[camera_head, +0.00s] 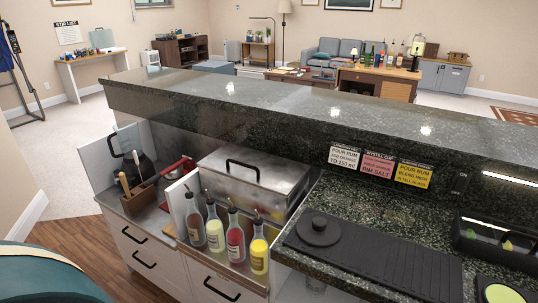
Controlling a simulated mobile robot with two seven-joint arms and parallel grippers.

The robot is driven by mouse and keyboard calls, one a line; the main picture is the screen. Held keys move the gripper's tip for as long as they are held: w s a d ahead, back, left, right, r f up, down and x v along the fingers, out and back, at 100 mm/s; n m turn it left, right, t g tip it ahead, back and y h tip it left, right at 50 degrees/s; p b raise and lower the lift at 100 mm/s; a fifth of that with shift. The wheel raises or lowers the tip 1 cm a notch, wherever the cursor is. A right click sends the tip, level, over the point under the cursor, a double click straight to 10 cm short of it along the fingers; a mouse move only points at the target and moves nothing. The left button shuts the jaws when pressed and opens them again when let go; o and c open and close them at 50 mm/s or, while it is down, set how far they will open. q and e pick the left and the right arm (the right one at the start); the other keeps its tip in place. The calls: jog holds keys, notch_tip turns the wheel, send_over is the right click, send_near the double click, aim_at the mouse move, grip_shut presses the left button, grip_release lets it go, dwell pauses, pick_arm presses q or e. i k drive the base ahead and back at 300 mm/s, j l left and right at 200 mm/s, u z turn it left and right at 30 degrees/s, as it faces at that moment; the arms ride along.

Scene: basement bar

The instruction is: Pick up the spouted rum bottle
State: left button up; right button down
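Several spouted bottles stand upright in a row at the front edge of the lower steel counter. From left to right they are a bottle with a brownish-pink label (195,228), a pale yellow-green one (215,234), a red one (235,243) and a bright yellow one (259,256). Each has a dark pour spout on top. Their labels are too small to read, so I cannot tell which is the rum. Neither of my grippers is in view.
A steel lidded box (255,185) stands close behind the bottles. A wooden utensil holder (139,201) and a red-handled tool (178,166) are to the left. A black mat (385,265) with a round black piece (318,231) lies on the right counter. A raised granite ledge (300,112) runs behind.

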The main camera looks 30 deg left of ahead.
aim_at(194, 220)
jog(key=u, duration=1.55)
